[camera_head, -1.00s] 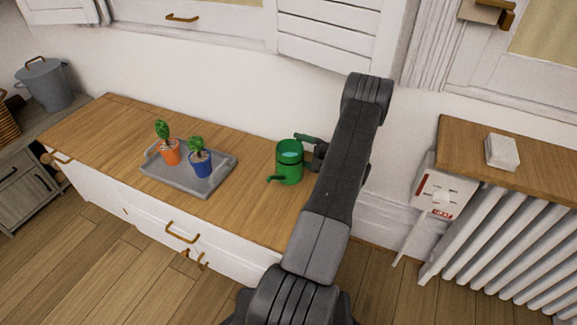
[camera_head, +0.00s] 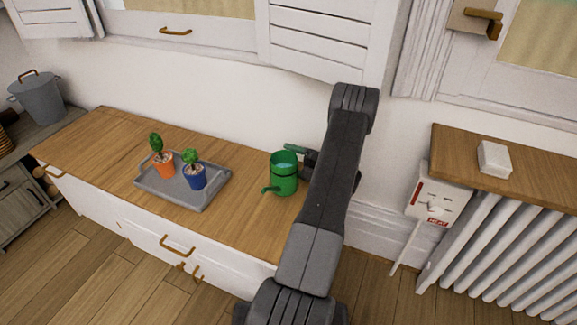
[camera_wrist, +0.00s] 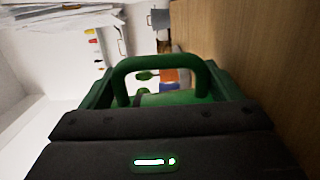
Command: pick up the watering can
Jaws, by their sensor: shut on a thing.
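The green watering can (camera_head: 284,178) is upright at the right part of the wooden cabinet top, with its spout toward the lower left and pale blue water inside. In the head view I cannot tell whether its base touches the wood. My gripper (camera_head: 306,160) is at the can's right side, partly hidden behind my arm, and is shut on the can. In the wrist view the can's green handle (camera_wrist: 170,64) rises just beyond my dark gripper body (camera_wrist: 160,125); the fingertips are hidden there.
A grey tray (camera_head: 205,202) with an orange pot (camera_head: 164,167) and a blue pot (camera_head: 195,178), each with a plant, lies left of the can. The wall is close behind. A radiator (camera_head: 480,240) with a wooden shelf (camera_head: 530,182) stands at the right.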

